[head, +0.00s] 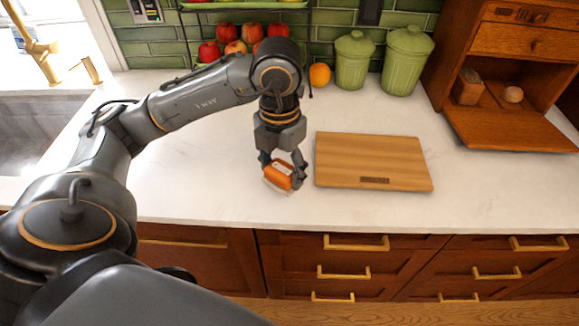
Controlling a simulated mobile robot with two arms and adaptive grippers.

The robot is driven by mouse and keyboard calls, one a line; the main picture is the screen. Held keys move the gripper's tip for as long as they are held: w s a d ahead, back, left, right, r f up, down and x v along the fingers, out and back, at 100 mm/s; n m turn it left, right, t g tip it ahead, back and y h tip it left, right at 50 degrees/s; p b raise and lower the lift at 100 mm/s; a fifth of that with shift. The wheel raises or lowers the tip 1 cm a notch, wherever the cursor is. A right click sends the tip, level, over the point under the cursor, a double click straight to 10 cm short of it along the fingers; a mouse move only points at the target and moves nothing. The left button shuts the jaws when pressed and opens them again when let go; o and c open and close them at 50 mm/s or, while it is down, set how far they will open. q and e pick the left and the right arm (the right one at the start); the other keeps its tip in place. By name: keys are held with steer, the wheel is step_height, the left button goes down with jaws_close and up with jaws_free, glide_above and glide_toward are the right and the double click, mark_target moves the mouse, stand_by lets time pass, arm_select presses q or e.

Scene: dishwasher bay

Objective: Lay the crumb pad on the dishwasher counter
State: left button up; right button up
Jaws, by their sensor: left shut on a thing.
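The crumb pad (279,175) is a small orange block with a pale label and a pale underside. My left gripper (283,172) points down over the white counter (205,185) and is shut on the pad. The pad is slightly tilted, close to the counter top near its front edge. I cannot tell whether it touches the counter. My right gripper is not in view.
A wooden cutting board (370,155) lies just right of the gripper. Green canisters (354,62), an orange (320,75) and a rack of apples (236,47) stand behind. A wooden bread cabinet (500,118) is at right, a sink (35,130) at left. Counter left of the gripper is clear.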

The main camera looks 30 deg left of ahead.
arm_select(q)
steer(key=n, duration=0.2)
steer(key=a+n, duration=0.1)
steer(key=n, duration=0.3)
steer(key=shift+a+r+n, duration=0.2)
steer(key=shift+r+n, duration=0.1)
steer(key=shift+w+a+f, duration=0.1)
steer(key=shift+w, duration=0.15)
steer(key=w+a+f+p, duration=0.1)
steer(key=w+f, duration=0.1)
steer(key=w, duration=0.1)
steer(key=w+a+f+p, duration=0.1)
steer(key=w+a+f, duration=0.1)
steer(key=w+f, duration=0.1)
steer(key=w+a+f+p, duration=0.1)
steer(key=w+f, duration=0.2)
steer(key=w, duration=0.2)
steer(key=shift+w+a+f, duration=0.15)
steer(key=shift+w+a, duration=0.05)
steer(key=shift+a, duration=0.2)
steer(key=shift+w+a+f+p, duration=0.2)
steer(key=shift+w+f+p, duration=0.2)
steer(key=shift+f, duration=0.2)
step_height(320, 180, down, 3)
steer(key=shift+w+r+p, duration=0.1)
steer(key=shift+p, duration=0.9)
steer(key=shift+f, duration=0.25)
steer(key=shift+f, duration=0.1)
